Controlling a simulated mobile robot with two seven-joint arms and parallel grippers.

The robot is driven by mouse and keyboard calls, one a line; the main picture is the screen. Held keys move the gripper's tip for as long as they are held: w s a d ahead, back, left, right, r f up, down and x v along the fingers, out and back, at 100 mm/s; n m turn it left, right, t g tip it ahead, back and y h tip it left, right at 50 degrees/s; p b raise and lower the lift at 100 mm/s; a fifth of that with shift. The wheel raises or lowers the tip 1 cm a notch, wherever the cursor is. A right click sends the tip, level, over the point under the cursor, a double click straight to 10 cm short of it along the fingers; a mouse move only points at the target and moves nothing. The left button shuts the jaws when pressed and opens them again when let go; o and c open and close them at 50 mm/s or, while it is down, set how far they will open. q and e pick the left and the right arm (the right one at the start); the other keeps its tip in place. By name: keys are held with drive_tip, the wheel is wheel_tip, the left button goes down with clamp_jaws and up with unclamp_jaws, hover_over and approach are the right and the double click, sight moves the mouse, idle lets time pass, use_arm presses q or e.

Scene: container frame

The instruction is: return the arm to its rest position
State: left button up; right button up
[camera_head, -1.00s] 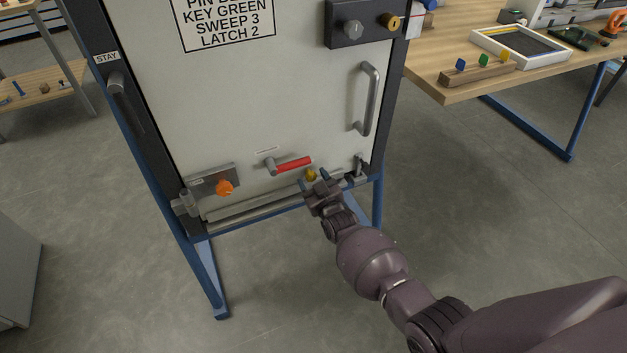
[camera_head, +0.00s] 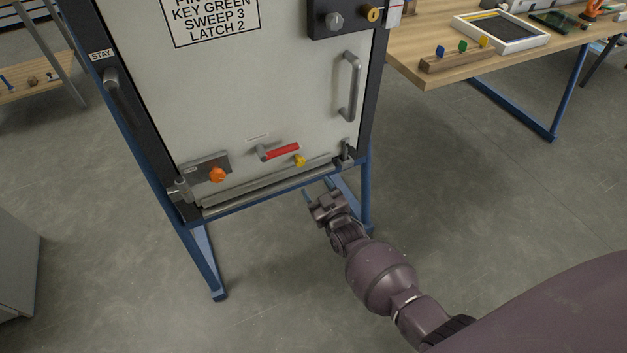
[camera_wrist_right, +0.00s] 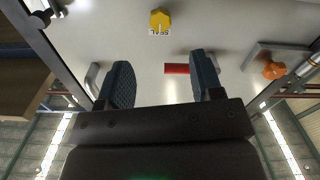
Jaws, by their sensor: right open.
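My right gripper (camera_head: 318,194) is open and empty in the head view, below and in front of the lower edge of the pale cabinet door (camera_head: 250,95). Its two fingers, apart with nothing between them, also show in the right wrist view (camera_wrist_right: 160,85). The yellow knob (camera_head: 299,160) on the door is clear of the gripper; it also shows in the right wrist view (camera_wrist_right: 160,20). My right arm reaches in from the lower right. My left gripper does not show.
The door carries a red-handled lever (camera_head: 282,151), an orange knob (camera_head: 217,175) and a bar handle (camera_head: 349,86). Blue frame legs (camera_head: 206,262) stand beneath. A wooden table (camera_head: 435,45) holds a framed tray at the upper right. The floor between is open.

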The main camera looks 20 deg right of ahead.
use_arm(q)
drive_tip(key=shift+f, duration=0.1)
use_arm(e)
drive_tip(key=shift+s, duration=0.45)
use_arm(q)
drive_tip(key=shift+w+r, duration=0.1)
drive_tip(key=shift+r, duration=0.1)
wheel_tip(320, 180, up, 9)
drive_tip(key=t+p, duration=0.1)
drive_tip(key=p, duration=1)
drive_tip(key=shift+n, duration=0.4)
use_arm(e)
drive_tip(key=s+d+r+g, duration=0.1)
drive_tip(key=s+r, duration=0.4)
drive_tip(key=s, duration=0.7)
drive_tip(key=s+d+r+m+g, duration=0.1)
drive_tip(key=s+r+g, duration=0.2)
drive_tip(key=s, duration=0.9)
drive_tip(key=s+d+r+g, duration=0.1)
drive_tip(key=s+r+g, duration=0.2)
drive_tip(key=s, duration=1)
wheel_tip(320, 180, up, 4)
drive_tip(key=shift+d+f+m+h, duration=0.2)
drive_tip(key=shift+d+m+h, duration=0.1)
